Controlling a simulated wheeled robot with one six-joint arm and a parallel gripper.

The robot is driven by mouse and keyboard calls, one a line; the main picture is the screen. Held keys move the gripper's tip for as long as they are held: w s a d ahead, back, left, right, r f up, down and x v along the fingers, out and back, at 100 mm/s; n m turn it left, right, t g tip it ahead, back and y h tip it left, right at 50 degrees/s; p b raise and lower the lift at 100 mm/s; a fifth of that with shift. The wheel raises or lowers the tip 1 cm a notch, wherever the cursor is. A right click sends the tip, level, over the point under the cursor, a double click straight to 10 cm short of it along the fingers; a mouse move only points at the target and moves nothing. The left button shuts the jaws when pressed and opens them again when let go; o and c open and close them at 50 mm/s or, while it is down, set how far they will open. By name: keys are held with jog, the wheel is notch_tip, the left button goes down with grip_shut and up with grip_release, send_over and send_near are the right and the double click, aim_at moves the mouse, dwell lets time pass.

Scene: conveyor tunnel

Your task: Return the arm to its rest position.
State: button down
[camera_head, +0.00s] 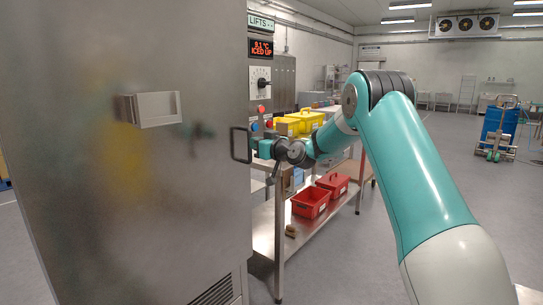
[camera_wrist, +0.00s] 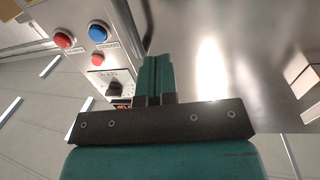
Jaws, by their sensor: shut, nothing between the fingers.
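My arm reaches in from the right in the head view, bent at a raised elbow. My gripper (camera_head: 262,148) is at its far end, beside the dark handle (camera_head: 240,145) on the edge of the large steel cabinet (camera_head: 110,200). I cannot tell whether the gripper touches the handle. In the wrist view my gripper (camera_wrist: 154,78) has its two green fingers together with nothing between them. A control panel (camera_wrist: 100,50) with red and blue buttons lies beyond the fingers, and a shiny steel surface (camera_wrist: 220,60) is to their right.
A steel bench (camera_head: 266,222) holds red bins (camera_head: 311,202) and stands below my forearm. Yellow boxes (camera_head: 304,123) are behind the arm. A display (camera_head: 262,48) reads "ICED UP". A blue drum (camera_head: 497,122) stands far right; the floor between is open.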

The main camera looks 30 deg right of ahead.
jog(key=s, duration=0.2)
jog(key=s+d, duration=0.1)
jog(key=s, duration=0.1)
jog(key=shift+s+d+f+b, duration=0.1)
jog(key=shift+s+d+b, duration=0.05)
jog(key=shift+s+b, duration=0.25)
jog(key=s+a+r+n+g+y+p, duration=0.1)
jog(key=s+a+r+g+p, duration=0.2)
jog(key=a, duration=0.5)
jog(key=s+a+n+g+y+p, duration=0.1)
jog(key=s+a+g+y, duration=0.15)
jog(key=s+a, duration=0.45)
jog(key=s+a+r+n+g+y+p, duration=0.1)
jog(key=s+a+r+g+p, duration=0.15)
jog(key=a, duration=0.65)
jog(key=s+a+g+h+p, duration=0.1)
jog(key=s+g, duration=0.2)
jog(key=s, duration=0.7)
jog(key=s+a+f+n+g+h+p, duration=0.1)
jog(key=s+a+g, duration=0.1)
jog(key=s, duration=0.8)
jog(key=s+a+g+h+p, duration=0.1)
jog(key=s+g, duration=0.3)
jog(key=s, duration=0.6)
jog(key=shift+s+a+f+n+h+p, duration=0.4)
jog(key=shift+a+p, duration=0.2)
jog(key=shift+a, duration=0.1)
jog(key=shift+r, duration=0.1)
